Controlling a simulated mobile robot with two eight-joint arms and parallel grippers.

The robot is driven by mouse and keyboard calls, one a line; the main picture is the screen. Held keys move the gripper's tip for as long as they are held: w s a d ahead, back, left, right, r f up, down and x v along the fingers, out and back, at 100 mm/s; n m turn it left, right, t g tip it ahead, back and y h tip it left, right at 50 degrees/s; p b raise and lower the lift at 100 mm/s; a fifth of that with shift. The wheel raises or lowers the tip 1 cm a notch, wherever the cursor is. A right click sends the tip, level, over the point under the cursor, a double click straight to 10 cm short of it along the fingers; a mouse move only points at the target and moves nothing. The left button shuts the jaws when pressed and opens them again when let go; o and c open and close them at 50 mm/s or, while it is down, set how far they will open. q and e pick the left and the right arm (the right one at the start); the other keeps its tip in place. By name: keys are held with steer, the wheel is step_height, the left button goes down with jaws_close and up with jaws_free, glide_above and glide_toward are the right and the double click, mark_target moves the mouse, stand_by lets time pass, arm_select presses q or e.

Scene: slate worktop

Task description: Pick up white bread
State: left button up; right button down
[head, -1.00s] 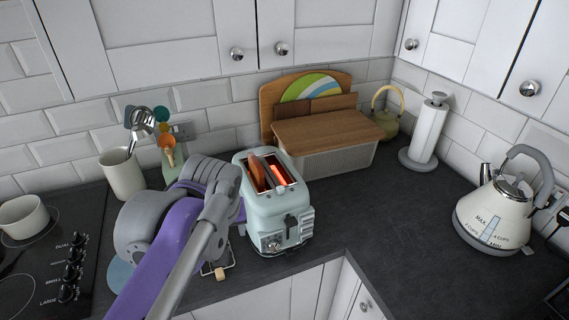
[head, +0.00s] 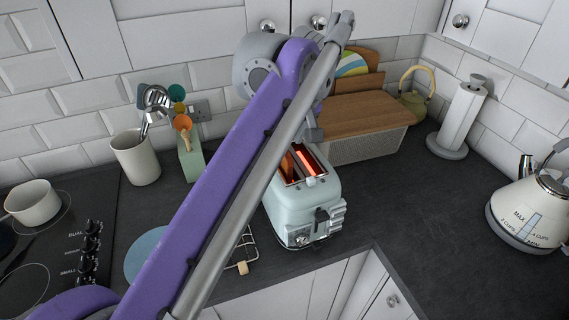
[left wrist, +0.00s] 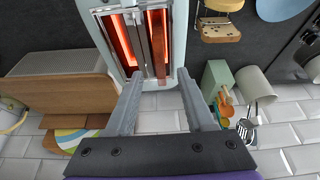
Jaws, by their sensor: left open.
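The pale green toaster (head: 303,210) stands on the dark worktop with its two slots glowing red. A brown-looking bread slice (head: 286,163) sticks up a little from its left slot in the head view. In the left wrist view the slice (left wrist: 161,70) shows edge-on in the right slot, by the fingertips. In the head view the left gripper (head: 315,134) is mostly hidden behind my arm. My right gripper is not in view.
A wooden-lidded bread bin (head: 357,143) stands right behind the toaster. A wire rack (head: 243,252) lies to its left, partly hidden by my arm. A utensil pot (head: 136,158) stands farther left, a kettle (head: 530,210) at the right. The worktop between toaster and kettle is clear.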

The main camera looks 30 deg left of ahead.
mark_target(284, 148)
arm_select(q)
steer(key=x, duration=0.6)
steer(key=shift+w+a, duration=0.1)
steer(key=shift+a, duration=0.05)
steer(key=shift+r, duration=0.1)
jaws_close()
